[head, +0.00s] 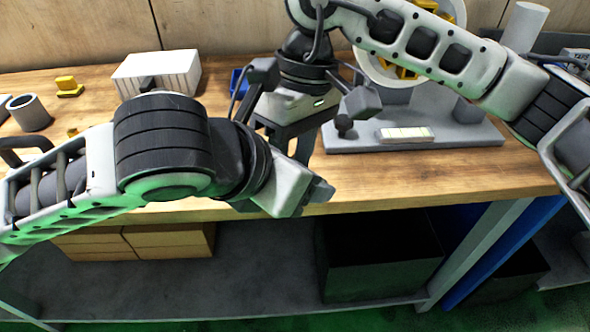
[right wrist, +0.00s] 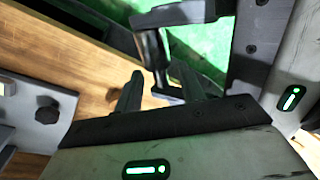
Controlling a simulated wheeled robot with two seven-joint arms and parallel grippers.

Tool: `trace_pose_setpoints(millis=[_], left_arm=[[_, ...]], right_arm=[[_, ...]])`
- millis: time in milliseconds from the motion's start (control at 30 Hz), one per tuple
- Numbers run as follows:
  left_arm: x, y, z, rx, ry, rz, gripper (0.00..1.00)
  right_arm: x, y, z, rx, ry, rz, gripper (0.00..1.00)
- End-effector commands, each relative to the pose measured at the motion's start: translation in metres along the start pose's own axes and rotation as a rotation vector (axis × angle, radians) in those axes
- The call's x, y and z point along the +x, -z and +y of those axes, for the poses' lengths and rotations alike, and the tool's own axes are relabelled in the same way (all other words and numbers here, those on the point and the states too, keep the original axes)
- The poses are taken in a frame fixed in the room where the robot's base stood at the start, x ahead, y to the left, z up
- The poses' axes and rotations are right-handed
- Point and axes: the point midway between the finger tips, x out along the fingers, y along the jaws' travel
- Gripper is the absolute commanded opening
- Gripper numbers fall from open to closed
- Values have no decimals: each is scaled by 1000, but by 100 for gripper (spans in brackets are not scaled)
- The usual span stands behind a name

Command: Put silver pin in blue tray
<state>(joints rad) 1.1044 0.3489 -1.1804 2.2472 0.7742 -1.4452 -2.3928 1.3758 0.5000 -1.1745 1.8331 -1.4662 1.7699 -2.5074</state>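A blue tray (head: 237,79) shows as a small patch on the bench, mostly hidden behind my right gripper.
A grey machine base (head: 460,135) fills the bench's right side. A white ribbed box (head: 158,74), a grey cylinder (head: 29,112) and yellow pieces (head: 68,86) stand at the left. A dark bin (head: 375,260) and cardboard boxes (head: 140,241) are below the bench (head: 450,185).

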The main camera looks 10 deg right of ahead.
Motion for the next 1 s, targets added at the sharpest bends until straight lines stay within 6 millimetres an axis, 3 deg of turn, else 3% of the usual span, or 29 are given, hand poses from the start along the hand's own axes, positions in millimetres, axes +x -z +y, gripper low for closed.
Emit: trace_pose_setpoints(millis=[267, 500, 700, 900, 1000], left_arm=[[0, 0, 1, -1, -2, 0, 37], [2, 5, 1, -6, -1, 17, 37], [3, 5, 1, -7, -2, 20, 37], [3, 4, 1, -6, -2, 17, 37], [3, 3, 1, -5, -2, 14, 37]], right_arm=[[-14, 1, 0, 0, -1, 3, 40], [-55, 1, -1, -1, 2, 10, 40], [-76, 1, -4, -8, 4, 10, 40], [-81, 1, -4, 0, 11, 5, 40], [-74, -1, 3, 102, 63, -20, 40]])
